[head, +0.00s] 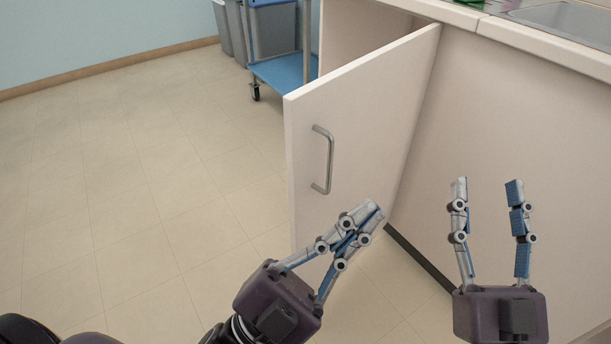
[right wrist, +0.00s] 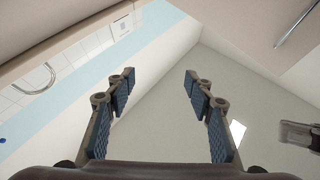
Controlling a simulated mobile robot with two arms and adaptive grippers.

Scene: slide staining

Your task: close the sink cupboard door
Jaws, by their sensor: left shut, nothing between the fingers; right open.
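The sink cupboard door (head: 365,125) stands open in the head view, swung out from the cupboard front. It is a pale panel with a grey bar handle (head: 325,160) on the face turned to the left. My left gripper (head: 372,212) is shut and empty. In the picture it overlaps the door's lower part, right of and below the handle; I cannot tell whether it touches the door. My right gripper (head: 487,183) is open and empty in front of the cupboard front (head: 510,130), right of the door. Its fingers also show spread in the right wrist view (right wrist: 158,78).
A sink (head: 570,22) is set in the worktop (head: 540,40) at the upper right. A trolley with a blue shelf (head: 285,72) and grey bins (head: 272,30) stand behind the door. The tiled floor (head: 130,170) on the left is clear.

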